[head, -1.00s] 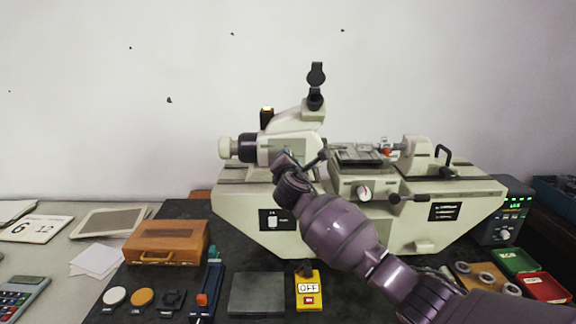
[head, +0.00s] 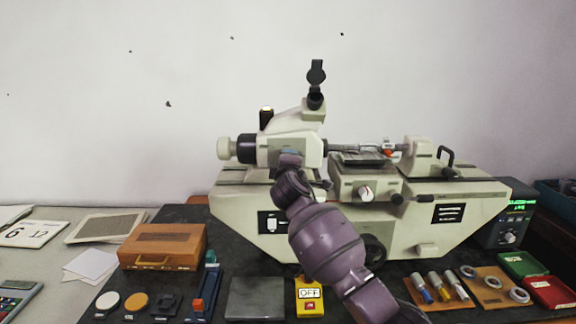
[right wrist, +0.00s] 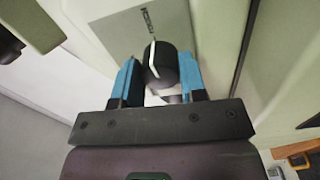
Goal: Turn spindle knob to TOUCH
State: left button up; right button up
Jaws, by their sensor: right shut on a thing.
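The spindle knob (right wrist: 160,68) is black with a white pointer line, in the right wrist view. It sits on a grey plate (right wrist: 140,38) with small dark lettering near the pointer's upper end; I cannot read it surely. My right gripper (right wrist: 160,82) has its two blue fingers on either side of the knob, shut on it. My left gripper is not in view.
A second knob with a red mark (head: 365,193) and a black handwheel (head: 375,252) are on the machine's front. A yellow OFF box (head: 309,294), a grey block (head: 255,298) and a wooden case (head: 163,246) stand in front. Rings and rods lie at right, beside a green readout (head: 508,215).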

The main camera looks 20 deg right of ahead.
jog(key=shift+f+m, duration=0.1)
jog(key=shift+m, duration=0.5)
jog(key=o, duration=0.9)
jog(key=v, duration=1)
jog(key=shift+s+a, duration=0.15)
jog(key=shift+s, duration=0.25)
